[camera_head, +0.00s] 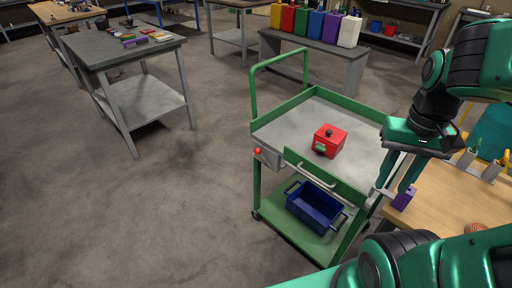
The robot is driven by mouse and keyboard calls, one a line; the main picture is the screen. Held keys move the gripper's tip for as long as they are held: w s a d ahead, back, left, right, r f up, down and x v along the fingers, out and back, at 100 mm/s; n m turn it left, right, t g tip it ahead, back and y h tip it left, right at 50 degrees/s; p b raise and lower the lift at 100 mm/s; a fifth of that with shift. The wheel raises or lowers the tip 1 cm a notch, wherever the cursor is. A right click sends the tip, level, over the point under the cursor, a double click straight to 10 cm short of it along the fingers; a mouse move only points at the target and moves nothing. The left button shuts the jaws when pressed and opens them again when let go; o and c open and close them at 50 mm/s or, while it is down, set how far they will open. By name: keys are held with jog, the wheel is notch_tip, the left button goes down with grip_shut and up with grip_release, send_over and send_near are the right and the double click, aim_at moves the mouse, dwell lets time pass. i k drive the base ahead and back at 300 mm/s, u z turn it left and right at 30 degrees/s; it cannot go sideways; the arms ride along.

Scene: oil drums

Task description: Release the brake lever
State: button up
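A green cart (262,128) with a grey top stands in the middle right. A small grey fitting with a red knob (257,151) is on its near left corner; it looks like the brake lever, but its position is too small to read. A light curved handle (316,176) is on the cart's near end panel. My gripper (390,189) points down at the right, beside the cart's right side and well away from the red knob. Its fingers are apart. A purple piece (404,198) shows at the right fingertip; I cannot tell if they touch.
A wooden table (445,200) stands at the right. A grey table (110,48) is at the left. The floor left of the cart is clear.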

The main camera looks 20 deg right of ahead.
aim_at(258, 150)
jog(key=i, duration=0.25)
jog(key=k, duration=1.3)
jog(key=u, duration=0.35)
jog(key=i, duration=2)
jog(key=z, duration=0.55)
